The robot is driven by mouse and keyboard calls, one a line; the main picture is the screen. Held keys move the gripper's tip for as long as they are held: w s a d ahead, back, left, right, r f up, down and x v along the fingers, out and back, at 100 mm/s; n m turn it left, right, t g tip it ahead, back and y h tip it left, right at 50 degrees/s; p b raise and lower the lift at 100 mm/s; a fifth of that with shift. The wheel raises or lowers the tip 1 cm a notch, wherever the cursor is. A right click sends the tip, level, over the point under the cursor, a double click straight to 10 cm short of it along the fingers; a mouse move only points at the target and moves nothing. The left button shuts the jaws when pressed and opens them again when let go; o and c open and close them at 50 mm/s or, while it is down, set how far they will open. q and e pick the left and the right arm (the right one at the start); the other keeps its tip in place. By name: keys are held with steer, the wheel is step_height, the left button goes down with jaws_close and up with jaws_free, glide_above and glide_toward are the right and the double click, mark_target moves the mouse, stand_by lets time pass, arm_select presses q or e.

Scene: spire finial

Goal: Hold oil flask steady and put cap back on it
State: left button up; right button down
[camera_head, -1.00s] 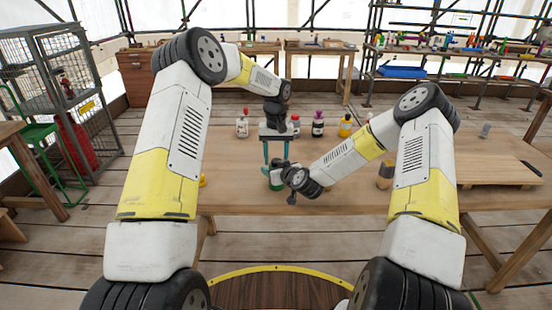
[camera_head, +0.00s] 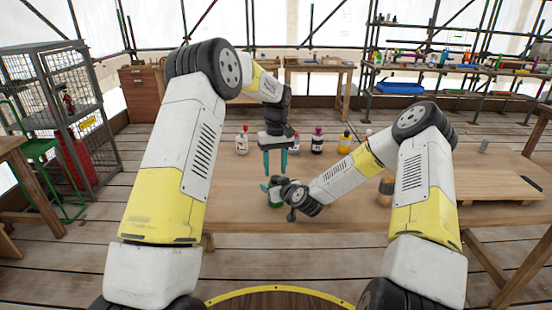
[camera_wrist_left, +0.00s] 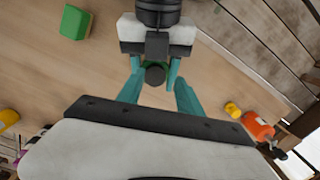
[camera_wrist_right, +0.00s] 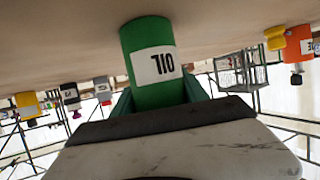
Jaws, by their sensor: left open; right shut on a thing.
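My right gripper (camera_head: 272,186) is shut on the flask, fingers on both sides. My left gripper (camera_head: 275,163) is open and empty, pointing down above the flask. In the left wrist view a dark round top (camera_wrist_left: 155,75) shows on the flask between my open left fingers. I cannot tell whether it is the cap or the bare mouth.
Several bottles stand behind on the table, including a purple-topped one (camera_head: 317,140) and a yellow one (camera_head: 345,142). A wooden board (camera_head: 500,183) is at right.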

mark_target(276, 178)
arm_select(q)
steer(key=shift+s+r+n, duration=0.1)
steer(key=shift+n, duration=1)
steer(key=shift+r+n, duration=0.3)
steer(key=shift+n, duration=0.7)
steer(key=r+n, duration=0.1)
steer(key=n, duration=0.2)
steer(key=shift+w+d+r, duration=0.1)
steer(key=shift+w+r, duration=0.15)
steer(key=shift+r, duration=0.1)
steer(key=shift+w+r+n+t, duration=0.15)
steer(key=shift+r+n, duration=0.3)
steer(key=shift+n, duration=0.3)
steer(key=shift+w+r+n+t, duration=0.15)
steer(key=shift+r+n, duration=0.3)
steer(key=shift+n, duration=0.3)
steer(key=shift+f, duration=4.05)
